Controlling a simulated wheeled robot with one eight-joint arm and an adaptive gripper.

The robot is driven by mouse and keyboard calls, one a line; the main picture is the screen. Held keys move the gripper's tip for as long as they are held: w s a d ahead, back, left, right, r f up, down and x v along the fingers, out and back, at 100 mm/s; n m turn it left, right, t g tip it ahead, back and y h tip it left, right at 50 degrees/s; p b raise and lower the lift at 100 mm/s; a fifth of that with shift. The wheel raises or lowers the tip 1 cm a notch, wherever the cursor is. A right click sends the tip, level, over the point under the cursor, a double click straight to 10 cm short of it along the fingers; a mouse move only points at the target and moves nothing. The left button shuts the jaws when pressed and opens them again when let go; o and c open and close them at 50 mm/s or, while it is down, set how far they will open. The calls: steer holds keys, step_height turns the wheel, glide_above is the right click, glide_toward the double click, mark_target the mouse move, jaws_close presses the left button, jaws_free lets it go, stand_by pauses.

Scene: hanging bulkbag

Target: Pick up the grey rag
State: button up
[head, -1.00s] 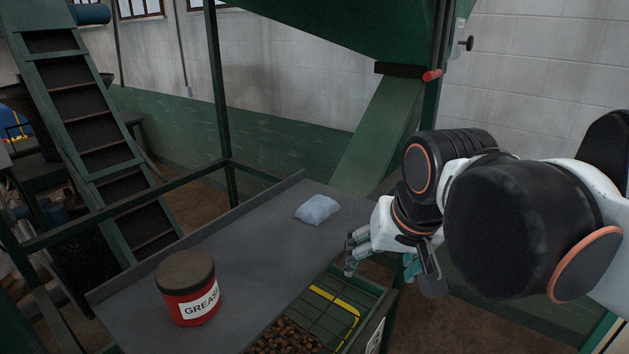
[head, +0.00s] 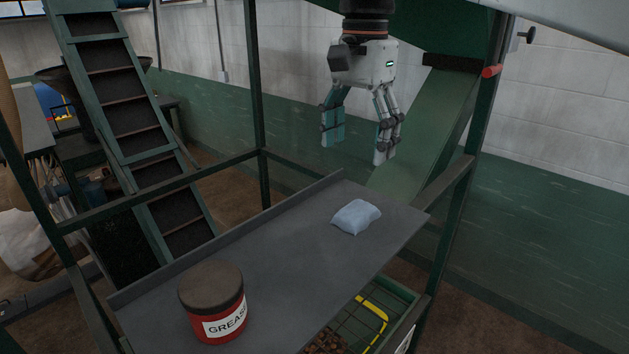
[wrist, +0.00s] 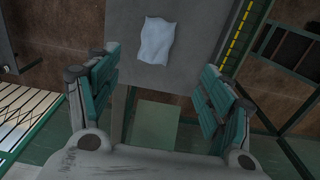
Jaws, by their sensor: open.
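The grey rag (head: 356,216) is a small, pale blue-grey folded cloth. It lies near the far right end of the dark grey shelf (head: 270,255). In the wrist view the rag (wrist: 157,40) shows whole at the top, above and between the fingers. My gripper (head: 360,148) points down with its fingers spread, well above the shelf and the rag, and holds nothing. In the wrist view its two teal-padded fingers (wrist: 160,98) stand wide apart.
A red grease tub (head: 213,300) with a dark lid stands on the shelf's near left. A raised lip runs along the shelf's back edge. A green frame post (head: 255,85) rises behind it, and a green chute (head: 425,130) slopes down at the right. The shelf between tub and rag is clear.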

glide_above(357, 206)
steer(key=f, duration=0.4)
steer(key=f+p, duration=0.1)
steer(key=f, duration=0.2)
steer(key=shift+a, duration=0.4)
steer(key=shift+d+f+p, duration=0.2)
steer(key=shift+f+p, duration=0.2)
steer(key=shift+f, duration=0.9)
steer(key=shift+d+f+p, duration=0.15)
steer(key=shift+f+p, duration=0.2)
steer(key=shift+f, duration=0.95)
steer(key=c, duration=1.1)
